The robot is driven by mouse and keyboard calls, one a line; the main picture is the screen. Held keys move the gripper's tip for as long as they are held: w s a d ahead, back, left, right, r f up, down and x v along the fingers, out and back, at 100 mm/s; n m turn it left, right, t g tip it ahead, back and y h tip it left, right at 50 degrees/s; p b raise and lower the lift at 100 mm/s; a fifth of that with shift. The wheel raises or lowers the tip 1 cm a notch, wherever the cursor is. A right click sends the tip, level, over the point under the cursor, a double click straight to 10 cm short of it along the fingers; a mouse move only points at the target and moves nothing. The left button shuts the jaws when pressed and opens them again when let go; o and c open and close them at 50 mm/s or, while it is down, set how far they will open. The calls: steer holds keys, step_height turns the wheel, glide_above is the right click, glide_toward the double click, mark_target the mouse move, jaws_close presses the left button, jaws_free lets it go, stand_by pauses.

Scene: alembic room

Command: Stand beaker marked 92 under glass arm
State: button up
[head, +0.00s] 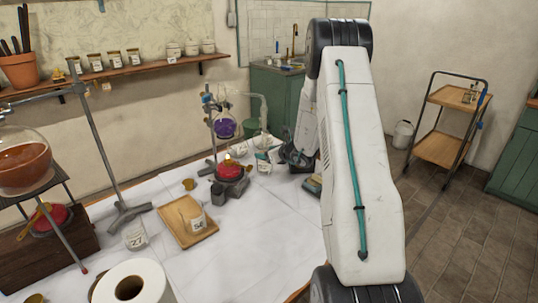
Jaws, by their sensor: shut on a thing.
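My gripper (293,153) is the dark end of my arm, low over the far right of the white table, and its fingertips are partly hidden. It is shut on a small clear beaker (263,162) with a white label, which looks upright at its left. The label is too small to read. The glass arm (262,108) runs right from the purple flask (225,127) and bends down above this beaker. I cannot tell whether the beaker touches the table or is exactly below the arm's tip.
A stand with a red heater (231,170) is just left of the beaker. A wooden tray (180,232) holds another labelled beaker (197,222). A beaker marked 27 (135,239) and a paper roll (130,285) stand nearer. Bare table (255,225) lies in front.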

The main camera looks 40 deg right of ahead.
steer(key=shift+w, duration=0.15)
steer(key=shift+f, duration=0.45)
stand_by(0.7)
steer(key=o, duration=1.6)
steer(key=shift+s, duration=0.2)
steer(key=s, duration=0.9)
steer(key=shift+s+d, duration=0.2)
steer(key=shift+s, duration=0.2)
